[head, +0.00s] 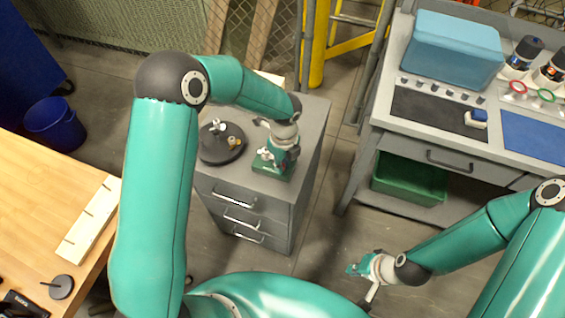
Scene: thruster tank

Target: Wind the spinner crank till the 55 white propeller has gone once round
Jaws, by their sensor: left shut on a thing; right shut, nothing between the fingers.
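The spinner with a green base (266,167) stands on top of a grey drawer cabinet. A small white propeller (265,155) shows at its left side. My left gripper (284,157) reaches down over the spinner from above and is shut on a part of it, apparently the crank. The crank itself is mostly hidden by the gripper, so its angle cannot be told. My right gripper (353,269) is shut and empty, held over the floor to the right of the cabinet.
A black round stand (211,152) with a white propeller (219,128) and a brass-coloured one (236,142) stands left of the spinner. A workbench (393,123) with a blue box (452,50) is at the right. A wooden table (40,190) is at the left.

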